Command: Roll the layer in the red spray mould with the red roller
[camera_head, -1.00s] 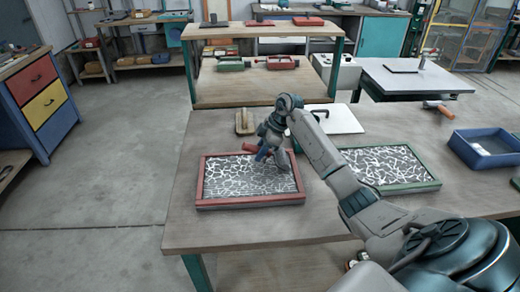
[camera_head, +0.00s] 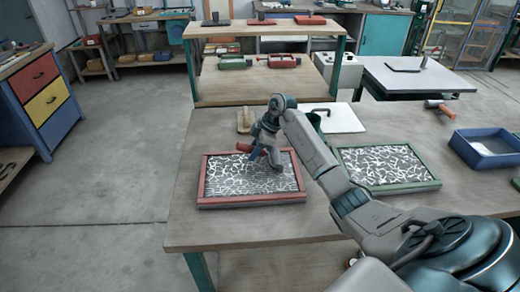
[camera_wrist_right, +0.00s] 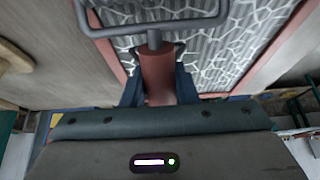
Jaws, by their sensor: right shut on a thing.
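The red spray mould (camera_head: 203,192) lies on the wooden table in the head view, with a grey layer of white fibre strands inside its red frame. My right gripper (camera_head: 260,152) is over the back part of the mould. In the right wrist view the gripper (camera_wrist_right: 160,92) is shut on the red handle of the red roller (camera_wrist_right: 157,70). The roller's grey wire frame (camera_wrist_right: 155,27) reaches over the fibre layer; its roller head is out of that view. I cannot tell whether it touches the layer. My left gripper is not in view.
A green mould (camera_head: 437,183) with fibre lies right of the red one. A white board (camera_head: 343,120) and a trowel-like tool (camera_head: 244,122) lie behind them. A blue tray (camera_head: 487,148) and an orange-handled tool (camera_head: 440,106) lie at the right. The table front is clear.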

